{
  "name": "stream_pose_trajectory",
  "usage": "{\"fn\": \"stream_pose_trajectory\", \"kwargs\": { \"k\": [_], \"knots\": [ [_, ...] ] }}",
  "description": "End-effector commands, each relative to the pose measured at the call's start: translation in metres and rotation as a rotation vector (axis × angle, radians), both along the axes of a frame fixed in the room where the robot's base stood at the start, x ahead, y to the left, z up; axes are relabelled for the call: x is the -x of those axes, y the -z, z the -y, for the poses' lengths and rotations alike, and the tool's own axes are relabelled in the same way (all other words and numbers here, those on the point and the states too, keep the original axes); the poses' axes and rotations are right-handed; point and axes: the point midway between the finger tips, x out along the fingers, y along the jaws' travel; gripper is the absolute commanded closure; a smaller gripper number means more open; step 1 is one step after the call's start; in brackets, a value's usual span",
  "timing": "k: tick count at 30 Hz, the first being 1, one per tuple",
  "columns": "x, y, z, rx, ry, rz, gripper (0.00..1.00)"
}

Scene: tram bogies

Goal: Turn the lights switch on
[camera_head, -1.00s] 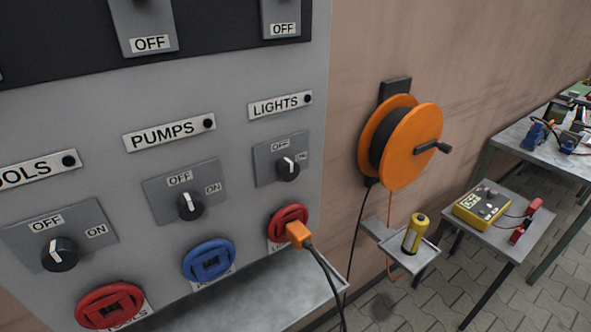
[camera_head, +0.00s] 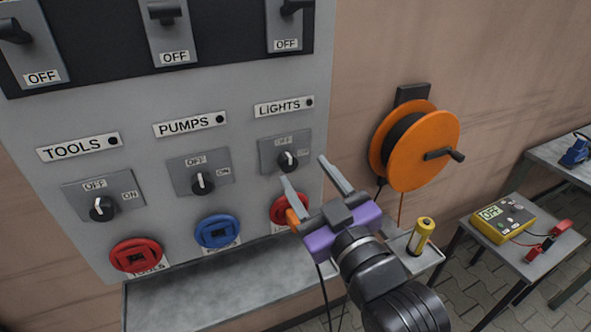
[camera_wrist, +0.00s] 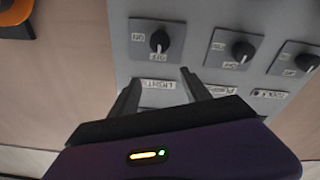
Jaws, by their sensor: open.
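The lights switch (camera_head: 287,160) is a black rotary knob with a white pointer on a grey plate, under the LIGHTS label (camera_head: 284,106). Its pointer looks turned toward OFF. My gripper (camera_head: 308,170), with a purple body and two grey fingers, is open and empty in front of the panel, just below and right of the knob. In the wrist view the lights knob (camera_wrist: 160,40) shows beyond the open fingertips, apart from them, with the picture upside down.
The PUMPS knob (camera_head: 202,183) and TOOLS knob (camera_head: 102,208) sit to the left. A grey shelf (camera_head: 200,290) juts out below the sockets. An orange cable reel (camera_head: 425,150) hangs on the wall at right. A yellow meter (camera_head: 502,217) stands on a side table.

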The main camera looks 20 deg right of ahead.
Motion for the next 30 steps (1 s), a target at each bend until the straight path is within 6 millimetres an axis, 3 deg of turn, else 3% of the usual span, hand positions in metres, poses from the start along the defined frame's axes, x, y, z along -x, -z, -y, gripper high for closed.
{"fn": "stream_pose_trajectory", "kwargs": {
  "k": [3,6,11,21,30],
  "knots": [
    [-0.002,0.024,0.005,0.038,0.015,-0.086,0.45],
    [-0.003,0.031,0.005,0.057,0.017,-0.118,0.45],
    [-0.018,0.031,0.005,0.063,0.018,-0.121,0.45],
    [-0.067,0.031,0.005,0.062,0.018,-0.12,0.45],
    [-0.08,0.032,0.005,0.062,0.017,-0.12,0.45]
  ]
}}
